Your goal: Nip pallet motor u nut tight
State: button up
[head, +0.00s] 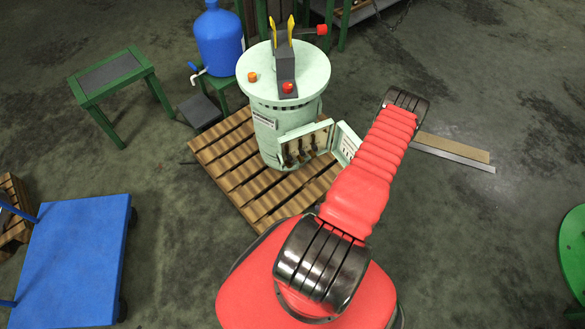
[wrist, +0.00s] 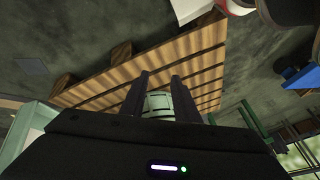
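The pale green motor (head: 272,120) stands upright on a wooden pallet (head: 240,170). Its terminal box (head: 302,145) is open at the front, with its door (head: 345,143) swung out to the right. Dark and coppery terminals show inside, too small to make out the u nut. In the head view my red arm reaches up to the right of the motor, and my gripper is hidden. In the wrist view two dark fingers of my gripper (wrist: 162,82) stand apart, with a pale greenish, round-sided thing (wrist: 158,105) between them. I cannot tell whether they grip it.
A blue barrel (head: 219,40) stands on a green stand behind the motor. A green-framed table (head: 112,74) is at the upper left and a blue cart (head: 75,260) at the lower left. Flat strips (head: 455,148) lie on the floor at the right. Open floor lies between these.

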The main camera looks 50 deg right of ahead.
aim_at(291, 166)
jog(key=w+d+r+t+h, duration=0.1)
jog(key=w+r+t+h, duration=0.1)
jog(key=w+r+t, duration=0.5)
jog(key=shift+w+d+r+t, duration=0.3)
jog(key=shift+w+t, duration=0.1)
jog(key=shift+w, duration=0.65)
jog(key=shift+w+f, duration=0.1)
jog(key=shift+w, duration=0.05)
jog(key=shift+d+x, duration=0.2)
jog(key=shift+x, duration=6.6)
grip_shut()
